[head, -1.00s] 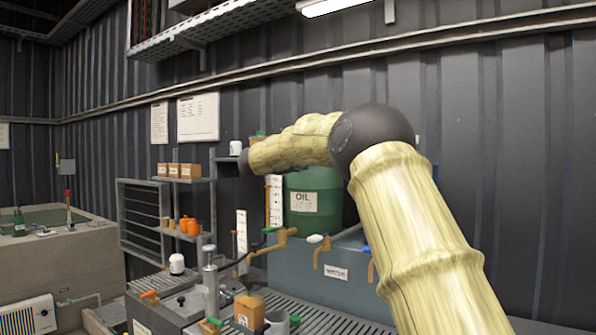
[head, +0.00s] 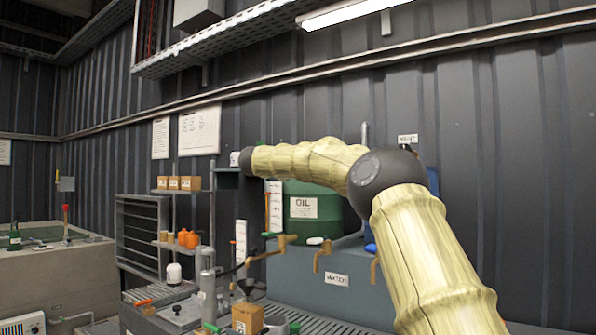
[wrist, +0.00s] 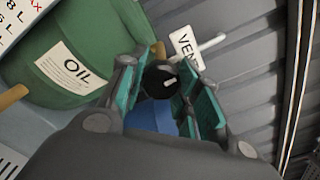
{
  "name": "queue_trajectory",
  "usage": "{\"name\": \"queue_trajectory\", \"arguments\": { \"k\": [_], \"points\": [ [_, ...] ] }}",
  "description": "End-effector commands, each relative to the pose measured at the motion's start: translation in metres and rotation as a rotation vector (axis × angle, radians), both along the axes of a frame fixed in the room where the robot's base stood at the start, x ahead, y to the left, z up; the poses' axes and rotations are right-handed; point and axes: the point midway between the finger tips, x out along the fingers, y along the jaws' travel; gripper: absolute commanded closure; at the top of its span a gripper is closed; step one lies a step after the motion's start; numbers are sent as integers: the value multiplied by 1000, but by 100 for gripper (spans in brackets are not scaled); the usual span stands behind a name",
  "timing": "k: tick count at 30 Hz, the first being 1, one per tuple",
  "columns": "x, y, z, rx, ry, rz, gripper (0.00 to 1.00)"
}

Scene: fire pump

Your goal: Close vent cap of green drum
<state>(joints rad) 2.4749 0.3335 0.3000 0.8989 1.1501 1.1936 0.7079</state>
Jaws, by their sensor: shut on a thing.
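The green drum (head: 313,212) with its white OIL label stands behind my arm in the head view. It also fills the upper left of the wrist view (wrist: 110,22). A round black cap (wrist: 160,78) with a white mark sits between the fingers of my gripper (wrist: 157,86), beside the VENT label (wrist: 187,47). My gripper is shut on this cap. In the head view my arm hides the gripper and the cap. A white label (head: 408,139) shows above my arm's dark joint there.
A grey-blue tank (head: 330,290) with brass taps stands below the drum. Shelves with small boxes (head: 178,183) and orange bottles (head: 188,239) are at left. The corrugated wall (head: 500,170) is close behind. Something blue (wrist: 150,118) lies below the cap.

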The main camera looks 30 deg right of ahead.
Motion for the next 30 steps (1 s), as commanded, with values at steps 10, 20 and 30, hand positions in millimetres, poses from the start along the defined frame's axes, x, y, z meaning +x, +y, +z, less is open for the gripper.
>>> {"name": "queue_trajectory", "arguments": {
  "k": [10,20,30],
  "points": [
    [0,0,-2,14,-27,-1,91],
    [0,0,-2,13,-26,-1,49],
    [0,1,-1,12,-26,0,45]
  ]
}}
